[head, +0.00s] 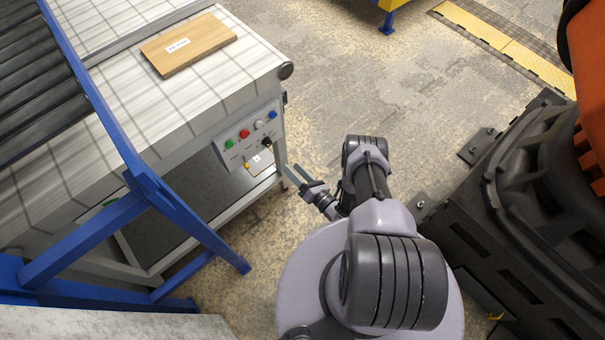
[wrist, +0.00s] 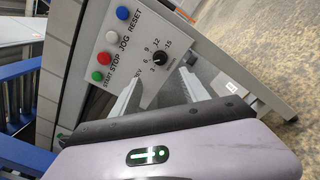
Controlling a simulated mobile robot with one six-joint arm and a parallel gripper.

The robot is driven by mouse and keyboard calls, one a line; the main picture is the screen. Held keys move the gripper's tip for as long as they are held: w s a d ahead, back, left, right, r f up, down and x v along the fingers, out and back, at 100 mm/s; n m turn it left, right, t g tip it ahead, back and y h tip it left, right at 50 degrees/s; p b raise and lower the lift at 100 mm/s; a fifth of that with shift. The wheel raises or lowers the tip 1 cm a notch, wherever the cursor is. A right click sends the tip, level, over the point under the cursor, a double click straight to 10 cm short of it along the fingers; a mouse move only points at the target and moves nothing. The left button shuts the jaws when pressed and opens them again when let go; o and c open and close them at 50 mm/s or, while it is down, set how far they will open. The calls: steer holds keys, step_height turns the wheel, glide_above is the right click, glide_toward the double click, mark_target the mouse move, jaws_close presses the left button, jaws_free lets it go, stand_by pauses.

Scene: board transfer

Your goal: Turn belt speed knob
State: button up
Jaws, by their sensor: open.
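The black belt speed knob (wrist: 158,57) sits on a light grey control panel (wrist: 120,60) in the wrist view, with a printed scale of numbers around it. It also shows in the head view (head: 267,142) at the panel's right end. My gripper (wrist: 160,74) is open and empty. Its two fingers point at the panel, one on each side of the knob in the picture, and appear short of it. In the head view my gripper (head: 296,176) is just to the lower right of the panel. The knob's exact pointer setting is too small to read.
Green (wrist: 97,76), red (wrist: 104,58), white (wrist: 113,37) and blue (wrist: 122,13) buttons line the panel. A wooden board (head: 188,45) lies on the conveyor belt (head: 150,95) above. A blue frame (head: 160,200) stands left, dark machinery (head: 520,200) right. Floor between is clear.

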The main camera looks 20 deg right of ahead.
steer(key=v, duration=0.5)
steer(key=shift+w, duration=0.1)
